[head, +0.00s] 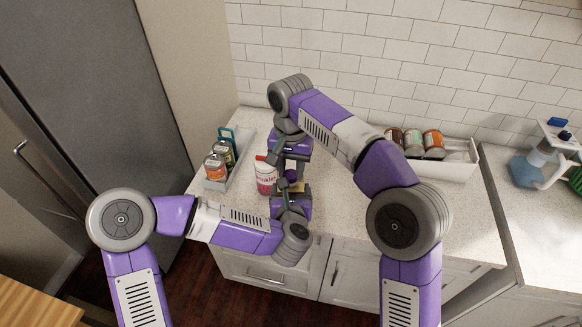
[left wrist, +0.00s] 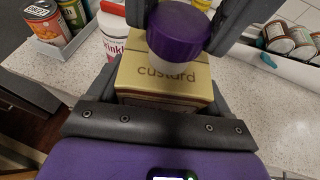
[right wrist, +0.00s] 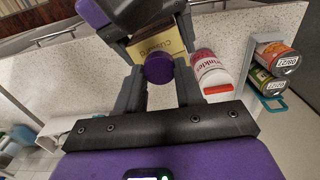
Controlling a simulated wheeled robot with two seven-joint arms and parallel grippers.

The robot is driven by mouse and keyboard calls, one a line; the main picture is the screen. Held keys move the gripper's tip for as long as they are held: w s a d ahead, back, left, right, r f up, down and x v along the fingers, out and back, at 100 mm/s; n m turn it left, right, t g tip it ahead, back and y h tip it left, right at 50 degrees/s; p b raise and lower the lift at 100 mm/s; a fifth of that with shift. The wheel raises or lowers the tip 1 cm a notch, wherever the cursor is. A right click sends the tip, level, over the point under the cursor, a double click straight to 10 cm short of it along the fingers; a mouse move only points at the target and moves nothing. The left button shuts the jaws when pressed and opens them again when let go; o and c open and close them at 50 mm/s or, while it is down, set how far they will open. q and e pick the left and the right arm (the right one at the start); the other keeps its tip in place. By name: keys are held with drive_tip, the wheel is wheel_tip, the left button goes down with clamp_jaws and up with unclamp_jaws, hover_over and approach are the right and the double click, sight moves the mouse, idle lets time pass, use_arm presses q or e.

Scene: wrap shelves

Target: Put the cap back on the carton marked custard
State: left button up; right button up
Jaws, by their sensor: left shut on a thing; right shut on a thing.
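The yellow carton marked custard (left wrist: 165,75) stands between the fingers of my left gripper (head: 292,188), which is shut on it. The carton also shows in the right wrist view (right wrist: 150,47), partly hidden by fingers. My right gripper (right wrist: 160,72) is shut on the purple cap (right wrist: 158,68). In the left wrist view the cap (left wrist: 179,28) is over the carton's top, with a whitish part below it. I cannot tell whether the cap touches the spout. In the head view the cap (head: 291,174) is small between both hands.
A white and pink sprinkles container (head: 265,178) with a red top stands close to the left of the carton. A tray of cans (head: 217,183) is further left. A white bin (head: 455,168) with several cans is at the back right.

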drive_tip(key=shift+f, duration=0.5)
use_arm(q)
clamp_jaws()
use_arm(e)
drive_tip(key=m, duration=0.3)
drive_tip(key=shift+m, duration=0.3)
drive_tip(key=m, duration=1)
drive_tip(key=shift+s, duration=0.1)
drive_tip(key=m, duration=1.4)
drive_tip(key=shift+s+f, duration=0.1)
drive_tip(key=shift+f, duration=0.15)
use_arm(q)
drive_tip(key=shift+r, duration=0.1)
use_arm(e)
drive_tip(key=shift+r+m, duration=0.15)
drive_tip(key=shift+m, duration=0.65)
